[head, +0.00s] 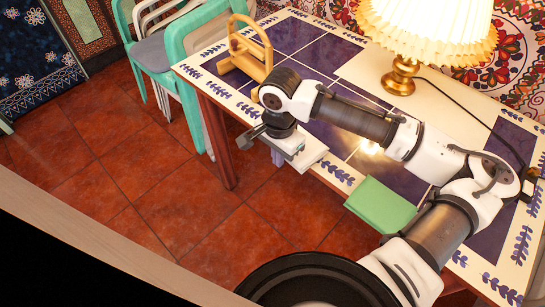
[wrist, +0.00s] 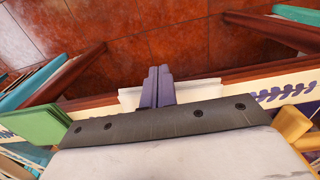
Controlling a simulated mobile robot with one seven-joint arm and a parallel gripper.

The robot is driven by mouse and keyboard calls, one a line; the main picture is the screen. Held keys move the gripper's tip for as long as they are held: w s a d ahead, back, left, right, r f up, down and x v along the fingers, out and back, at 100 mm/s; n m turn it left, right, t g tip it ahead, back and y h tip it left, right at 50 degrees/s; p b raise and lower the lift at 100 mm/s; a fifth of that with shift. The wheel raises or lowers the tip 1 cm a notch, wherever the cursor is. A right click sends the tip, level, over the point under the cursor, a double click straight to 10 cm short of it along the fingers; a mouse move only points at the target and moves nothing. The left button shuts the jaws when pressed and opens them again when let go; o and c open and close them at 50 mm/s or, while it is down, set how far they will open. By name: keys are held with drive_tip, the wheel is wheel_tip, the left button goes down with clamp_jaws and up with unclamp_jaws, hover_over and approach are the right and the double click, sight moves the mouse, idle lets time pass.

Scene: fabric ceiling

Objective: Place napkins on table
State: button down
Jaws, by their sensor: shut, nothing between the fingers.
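A light green flat block, perhaps a napkin stack (head: 380,205), lies at the table's front edge, partly over it. It also shows at the left of the wrist view (wrist: 42,126). A white flat piece, perhaps napkins (head: 313,153), is at the same edge beside my gripper (head: 278,158). In the wrist view the white piece (wrist: 203,92) shows on both sides of my shut, empty fingers (wrist: 158,72); I cannot tell whether they touch it. A wooden holder (head: 233,62) stands upright on the table (head: 345,53), left of my arm; no napkins show in it.
A lit lamp (head: 400,78) with a pleated shade and a dark cord stands at the back of the table. Teal and white chairs (head: 178,50) stand close to the table's left end. The tiled floor (head: 140,170) in front is clear.

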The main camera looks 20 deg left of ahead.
drive_tip(key=shift+w, duration=0.1)
drive_tip(key=shift+w+d+p, duration=0.2)
drive_tip(key=shift+w+d, duration=0.05)
drive_tip(key=shift+w, duration=0.4)
drive_tip(key=shift+w+d+p, duration=0.2)
drive_tip(key=shift+w+d, duration=0.05)
drive_tip(key=shift+w, duration=0.35)
